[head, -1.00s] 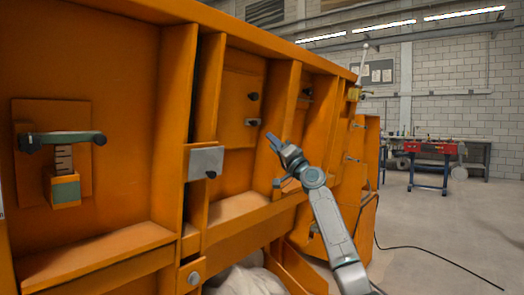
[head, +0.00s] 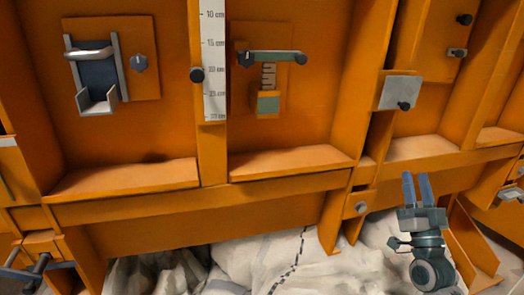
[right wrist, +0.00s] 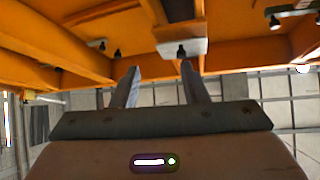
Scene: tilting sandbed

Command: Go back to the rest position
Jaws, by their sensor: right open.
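My right gripper (head: 417,189) is at the lower right of the head view, in front of the orange sandbed wall (head: 280,208). Its two fingers point up and stand apart with nothing between them. In the right wrist view the open fingers (right wrist: 162,90) reach towards the orange wall, and a light grey plate with a dark knob (right wrist: 182,48) shows beyond them. The fingers look clear of the wall, though the exact distance is hard to tell. My left gripper does not show in the head view.
The wall carries a grey bracket holder (head: 97,85), a vertical centimetre scale (head: 214,60), a green-grey handle bar (head: 272,57) and a grey plate with a knob (head: 399,93). White sacks (head: 260,262) lie below. A dark clamp-like fitting (head: 38,266) sits at lower left.

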